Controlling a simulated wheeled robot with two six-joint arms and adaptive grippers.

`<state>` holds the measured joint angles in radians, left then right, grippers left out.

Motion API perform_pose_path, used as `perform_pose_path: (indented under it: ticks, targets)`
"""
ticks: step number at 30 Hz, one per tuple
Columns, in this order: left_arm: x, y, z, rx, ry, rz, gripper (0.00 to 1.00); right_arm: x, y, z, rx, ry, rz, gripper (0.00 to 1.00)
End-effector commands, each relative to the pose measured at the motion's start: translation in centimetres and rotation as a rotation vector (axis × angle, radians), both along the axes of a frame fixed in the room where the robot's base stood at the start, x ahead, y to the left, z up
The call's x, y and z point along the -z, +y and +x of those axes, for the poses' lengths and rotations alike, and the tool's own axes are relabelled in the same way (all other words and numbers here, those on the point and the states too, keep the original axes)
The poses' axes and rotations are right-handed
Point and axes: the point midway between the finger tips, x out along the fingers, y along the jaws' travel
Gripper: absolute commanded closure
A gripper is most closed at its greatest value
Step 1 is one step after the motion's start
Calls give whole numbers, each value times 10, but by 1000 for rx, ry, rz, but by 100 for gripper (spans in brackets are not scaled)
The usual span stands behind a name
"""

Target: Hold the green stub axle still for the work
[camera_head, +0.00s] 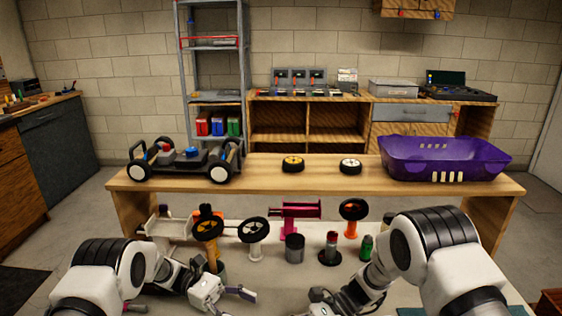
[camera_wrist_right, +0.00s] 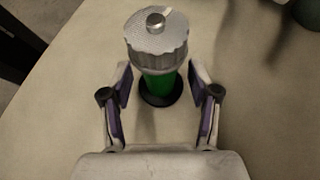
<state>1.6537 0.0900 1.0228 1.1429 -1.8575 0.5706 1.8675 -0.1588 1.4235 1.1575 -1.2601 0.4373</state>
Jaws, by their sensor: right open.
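The green stub axle (camera_wrist_right: 158,86) stands upright on a black round base in the right wrist view, with a grey knurled disc and metal pin on top. It also shows in the head view (camera_head: 366,246), beside my right forearm, which hides its lower part. My right gripper (camera_wrist_right: 161,84) is open, with its purple-lined fingers to the left and right of the axle, apart from it. My left gripper (camera_head: 228,297) looks open and empty over the near table, left of the axle.
A red-topped part (camera_head: 331,246) and a grey cup (camera_head: 295,248) stand left of the axle. Wheels on stands (camera_head: 253,230) are farther left. A bench behind holds a car chassis (camera_head: 185,162), two loose wheels and a purple basket (camera_head: 445,158).

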Motion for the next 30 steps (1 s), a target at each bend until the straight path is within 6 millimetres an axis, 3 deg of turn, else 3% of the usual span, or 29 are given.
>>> perform_pose_path:
  ticks: [5,18,30]
  targets:
    - [0,0,0,0,0,0,37,-5,-8,4,3,-1,1,39]
    - [0,0,0,0,0,0,37,-52,-88,38,2,-2,1,39]
    - [-1,0,0,0,0,0,37,-58,-97,41,-1,0,0,39]
